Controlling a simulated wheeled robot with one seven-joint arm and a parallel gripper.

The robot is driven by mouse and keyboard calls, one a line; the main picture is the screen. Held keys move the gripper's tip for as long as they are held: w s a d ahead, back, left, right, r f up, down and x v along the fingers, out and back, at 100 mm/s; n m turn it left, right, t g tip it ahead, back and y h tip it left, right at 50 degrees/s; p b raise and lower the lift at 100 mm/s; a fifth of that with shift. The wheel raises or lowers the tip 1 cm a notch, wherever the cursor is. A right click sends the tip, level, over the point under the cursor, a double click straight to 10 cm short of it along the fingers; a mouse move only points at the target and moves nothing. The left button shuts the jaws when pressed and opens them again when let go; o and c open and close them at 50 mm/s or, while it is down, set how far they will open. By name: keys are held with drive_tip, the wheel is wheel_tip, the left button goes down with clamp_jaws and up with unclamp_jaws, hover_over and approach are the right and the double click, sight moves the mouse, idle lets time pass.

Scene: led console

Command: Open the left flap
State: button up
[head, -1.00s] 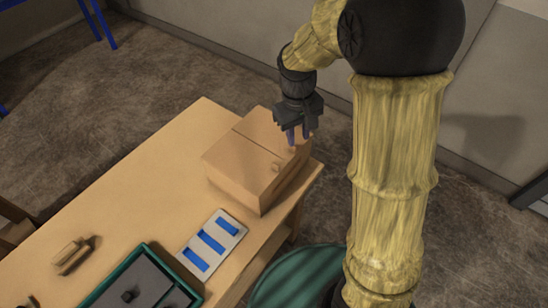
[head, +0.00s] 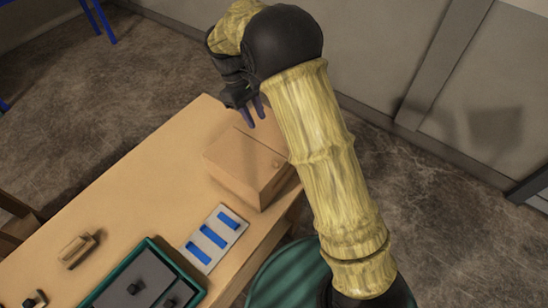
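A tan wooden box (head: 238,182) stands at the right end of the table. Its top has a seam that divides it into two flaps, both lying flat. The left flap (head: 236,156) carries a small round knob (head: 277,163) near its right end. The other flap is mostly hidden behind my arm. My gripper (head: 253,112) is above the far edge of the box, pointing down. Its two dark bluish fingers are apart with nothing between them, and it seems clear of the box.
A white panel with several blue bars (head: 213,237) lies in front of the box. A green-rimmed tray (head: 153,242) with dark knobs is at the lower left. A wooden handle-like block (head: 76,250) is on the table's left. The table (head: 150,180) behind them is clear.

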sight(275, 161)
drive_tip(key=p+x, duration=0.4)
drive_tip(key=x, duration=1.3)
drive_tip(key=shift+w, duration=0.1)
drive_tip(key=shift+r, duration=0.1)
clamp_jaws()
